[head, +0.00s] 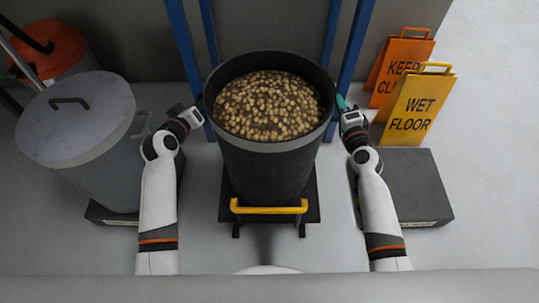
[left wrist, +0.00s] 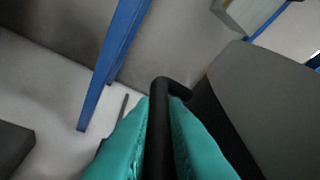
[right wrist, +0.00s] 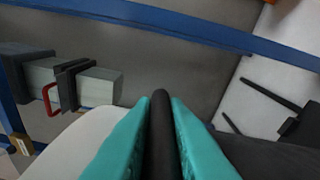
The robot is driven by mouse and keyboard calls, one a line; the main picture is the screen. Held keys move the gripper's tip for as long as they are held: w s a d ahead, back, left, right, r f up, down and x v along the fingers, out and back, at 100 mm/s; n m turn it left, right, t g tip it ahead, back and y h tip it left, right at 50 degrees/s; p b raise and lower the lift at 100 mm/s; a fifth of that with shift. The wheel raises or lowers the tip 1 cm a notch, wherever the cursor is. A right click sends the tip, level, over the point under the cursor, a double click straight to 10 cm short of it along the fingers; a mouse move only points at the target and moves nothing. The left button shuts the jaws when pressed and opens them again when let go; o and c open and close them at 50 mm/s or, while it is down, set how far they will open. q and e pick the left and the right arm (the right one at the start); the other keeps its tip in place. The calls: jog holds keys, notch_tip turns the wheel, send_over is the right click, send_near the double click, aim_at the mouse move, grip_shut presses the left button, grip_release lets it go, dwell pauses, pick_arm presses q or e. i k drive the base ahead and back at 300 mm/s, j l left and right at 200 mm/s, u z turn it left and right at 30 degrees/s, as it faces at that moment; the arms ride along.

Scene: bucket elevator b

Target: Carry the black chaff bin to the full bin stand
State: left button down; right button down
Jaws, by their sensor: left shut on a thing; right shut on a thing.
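The black chaff bin (head: 270,165) is upright in the middle of the head view, filled nearly to the rim with brown-tan pieces. My left gripper (head: 196,113) is at its left side and my right gripper (head: 345,108) at its right side. In the left wrist view the teal fingers (left wrist: 160,110) are shut on a black bar handle (left wrist: 158,130). In the right wrist view the teal fingers (right wrist: 160,108) are likewise shut on a black handle (right wrist: 161,140). A low dark stand (head: 405,185) is at the right, its label too small to read.
A dark base with a yellow bar (head: 268,209) shows beneath the bin; contact is hidden. A lidded grey bin (head: 80,130) stands at left on another dark base. Blue posts (head: 186,60) rise behind. A yellow wet-floor sign (head: 418,105) and an orange sign (head: 398,65) stand at right.

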aim_at(405, 181)
jog(key=l, duration=1.4)
jog(key=k+l, duration=0.1)
jog(key=l, duration=1.3)
